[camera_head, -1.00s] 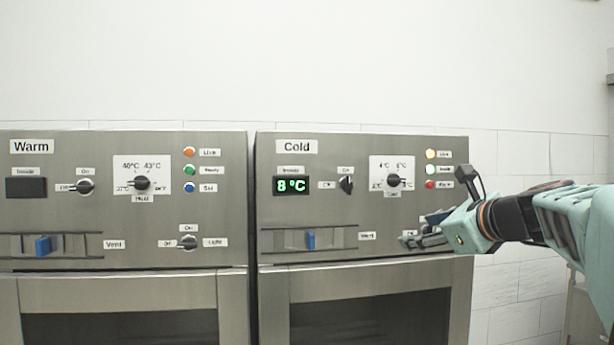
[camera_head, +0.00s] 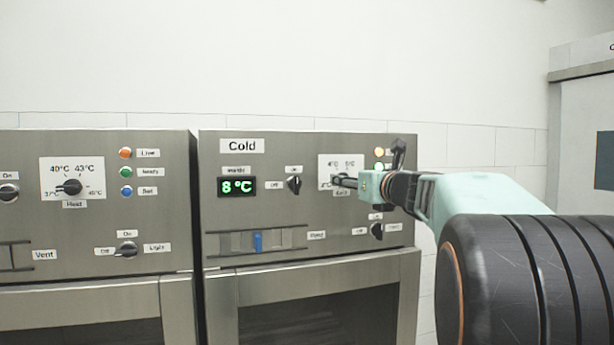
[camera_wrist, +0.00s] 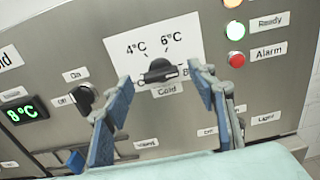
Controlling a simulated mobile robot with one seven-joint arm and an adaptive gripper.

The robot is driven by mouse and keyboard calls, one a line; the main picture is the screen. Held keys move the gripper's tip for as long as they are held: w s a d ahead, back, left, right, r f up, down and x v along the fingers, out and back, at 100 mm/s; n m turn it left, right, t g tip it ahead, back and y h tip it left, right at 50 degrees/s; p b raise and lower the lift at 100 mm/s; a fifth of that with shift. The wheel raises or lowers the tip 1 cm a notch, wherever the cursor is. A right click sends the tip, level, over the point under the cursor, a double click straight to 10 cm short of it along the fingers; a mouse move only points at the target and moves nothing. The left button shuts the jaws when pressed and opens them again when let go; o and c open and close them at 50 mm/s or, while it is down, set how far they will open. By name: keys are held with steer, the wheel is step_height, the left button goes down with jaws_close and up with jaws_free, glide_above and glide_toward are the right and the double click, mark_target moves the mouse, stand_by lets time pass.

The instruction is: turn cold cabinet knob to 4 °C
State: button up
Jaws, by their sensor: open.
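The cold cabinet (camera_head: 215,192) has a black temperature knob (camera_wrist: 160,70) on a white dial plate (camera_wrist: 185,32) marked 4°C, 6°C and 8. The knob's bar lies nearly level in the wrist view; which mark it points at is unclear. The green display (camera_head: 237,187) reads 8 °C and also shows in the wrist view (camera_wrist: 22,112). My gripper (camera_wrist: 161,80) is open, with one blue-grey finger on each side of the knob. Contact is not visible. In the head view my gripper (camera_head: 347,181) is at the dial and hides most of the knob.
An On/Off knob (camera_wrist: 86,98) is left of the dial; the light knob (camera_head: 377,231) is below right. The warm cabinet (camera_head: 100,235) stands to the left.

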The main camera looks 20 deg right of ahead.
steer(key=shift+w, duration=1.2)
steer(key=shift+c, duration=0.3)
steer(key=c, duration=1.1)
steer(key=n+b, duration=0.5)
steer(key=n, duration=0.3)
steer(key=n+b, duration=0.5)
steer(key=n, duration=0.3)
steer(key=n+b, duration=0.5)
steer(key=n, duration=0.2)
steer(key=shift+a+f+n, duration=0.25)
steer(key=shift+f+n, duration=0.15)
